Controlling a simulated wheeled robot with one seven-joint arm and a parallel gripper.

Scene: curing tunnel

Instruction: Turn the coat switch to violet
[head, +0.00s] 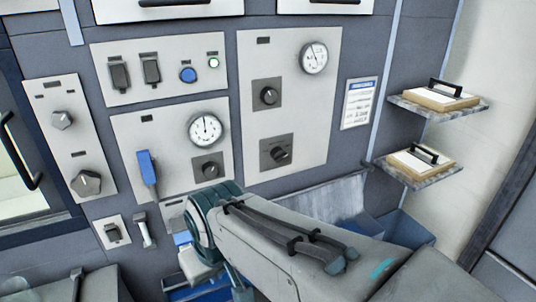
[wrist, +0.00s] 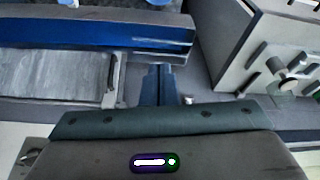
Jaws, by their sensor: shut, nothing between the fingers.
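I cannot tell which control is the coat switch, since the labels are too small to read. Candidate rotary knobs in the head view are a light grey knob (head: 62,120) and a darker knob (head: 86,183) on the left panel. Others are a black knob (head: 209,168) below the middle gauge, and an upper knob (head: 269,96) and a lower knob (head: 279,153) on the right panel. My gripper (wrist: 160,84) shows in the wrist view with its fingers together and empty, touching no knob. My arm hides part of the lower wall in the head view.
The wall also carries round gauges (head: 206,131), a blue lever (head: 147,168), toggle switches (head: 119,76) and a blue button (head: 188,75). Two shelves (head: 405,173) with handled boards stick out at right. A panel with knobs (wrist: 290,75) stands right of my gripper in the wrist view.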

